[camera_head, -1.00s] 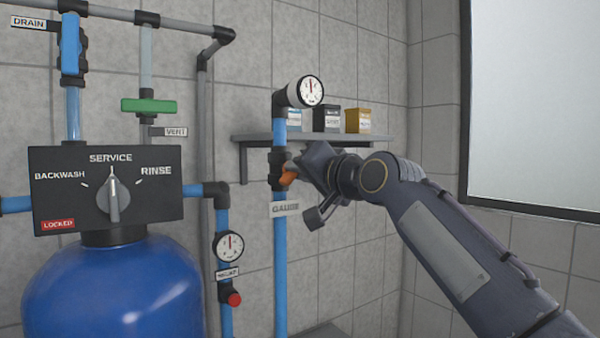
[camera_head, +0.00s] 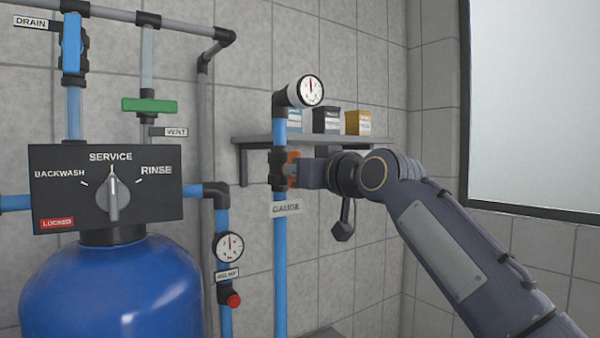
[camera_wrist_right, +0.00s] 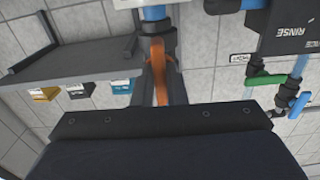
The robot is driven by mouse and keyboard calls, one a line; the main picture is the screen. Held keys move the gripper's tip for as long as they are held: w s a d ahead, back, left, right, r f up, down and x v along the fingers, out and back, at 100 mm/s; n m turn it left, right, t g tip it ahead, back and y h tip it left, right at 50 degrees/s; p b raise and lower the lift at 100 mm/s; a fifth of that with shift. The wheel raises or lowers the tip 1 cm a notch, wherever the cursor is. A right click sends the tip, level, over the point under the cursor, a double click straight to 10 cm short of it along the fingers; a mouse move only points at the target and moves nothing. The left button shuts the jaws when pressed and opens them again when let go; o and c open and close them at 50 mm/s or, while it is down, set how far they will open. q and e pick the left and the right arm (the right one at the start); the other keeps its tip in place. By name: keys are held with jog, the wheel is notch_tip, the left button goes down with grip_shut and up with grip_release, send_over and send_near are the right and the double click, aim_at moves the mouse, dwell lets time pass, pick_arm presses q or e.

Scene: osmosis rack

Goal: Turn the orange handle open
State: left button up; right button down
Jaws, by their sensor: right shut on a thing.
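The orange handle (camera_head: 292,169) sits on a dark valve body (camera_head: 277,170) on the blue vertical pipe above the GAUGE label (camera_head: 286,208). My right gripper (camera_head: 297,171) reaches it from the right and is shut on it, hiding most of it in the head view. In the right wrist view the orange handle (camera_wrist_right: 159,72) runs between the two dark fingers of my right gripper (camera_wrist_right: 160,85). A round dial gauge (camera_head: 311,90) tops the same pipe. My left gripper is not in view.
A grey shelf (camera_head: 255,139) with several small boxes is on the wall behind the pipe. A blue tank (camera_head: 110,290) with a black control panel (camera_head: 60,165) stands left. A green handle (camera_head: 149,106) and a second gauge (camera_head: 229,247) are on nearby pipes.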

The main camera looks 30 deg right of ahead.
dwell(0.4)
jog(key=c, duration=1.5)
grip_release()
jog(key=shift+o, duration=0.2)
jog(key=s+b, duration=0.2)
jog(key=s, duration=0.5)
jog(key=shift+s+d+b, duration=0.3)
jog(key=shift+s, duration=0.1)
